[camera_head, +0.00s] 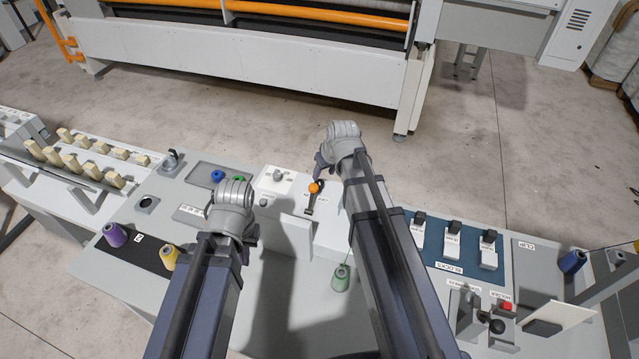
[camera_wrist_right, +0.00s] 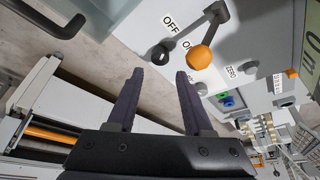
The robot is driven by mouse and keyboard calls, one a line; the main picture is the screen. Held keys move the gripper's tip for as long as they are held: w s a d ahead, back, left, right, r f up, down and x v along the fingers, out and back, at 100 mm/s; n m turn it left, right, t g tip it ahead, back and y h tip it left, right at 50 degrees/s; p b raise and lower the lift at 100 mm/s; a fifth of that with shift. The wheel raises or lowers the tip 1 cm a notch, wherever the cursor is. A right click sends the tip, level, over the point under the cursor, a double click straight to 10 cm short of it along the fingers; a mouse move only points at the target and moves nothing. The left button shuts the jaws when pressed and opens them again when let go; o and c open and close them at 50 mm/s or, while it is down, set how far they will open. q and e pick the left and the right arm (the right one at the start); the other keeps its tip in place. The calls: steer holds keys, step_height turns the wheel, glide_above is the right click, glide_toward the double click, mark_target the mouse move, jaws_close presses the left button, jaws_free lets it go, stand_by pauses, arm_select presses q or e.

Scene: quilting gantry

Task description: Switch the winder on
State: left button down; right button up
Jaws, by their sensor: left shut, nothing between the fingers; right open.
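The winder lever with its orange ball knob (camera_head: 314,187) stands on the light grey central housing. In the right wrist view the orange knob (camera_wrist_right: 202,57) appears close to the ON label (camera_wrist_right: 187,44), with the OFF label (camera_wrist_right: 169,20) above it; I cannot tell for sure which position the lever is set to. My right gripper (camera_head: 319,167) is open and empty just beyond the knob, and its two fingers (camera_wrist_right: 160,78) show apart, the knob just past the right fingertip. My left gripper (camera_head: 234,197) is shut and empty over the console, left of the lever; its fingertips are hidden.
A grey dial (camera_head: 278,175) and a ZERO button (camera_wrist_right: 232,87) sit near the lever. Thread cones, purple (camera_head: 115,235), yellow (camera_head: 169,257) and green (camera_head: 341,278), stand on the console.

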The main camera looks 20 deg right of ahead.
mark_target(320, 183)
arm_select(q)
steer(key=shift+f, duration=0.1)
arm_select(e)
steer(key=shift+f, duration=0.1)
arm_select(q)
step_height(320, 183, down, 7)
steer(key=b, duration=0.7)
arm_select(e)
steer(key=x, duration=0.7)
steer(key=shift+w+f, duration=0.1)
steer(key=shift+f, duration=0.2)
steer(key=shift+c, duration=0.3)
jaws_close()
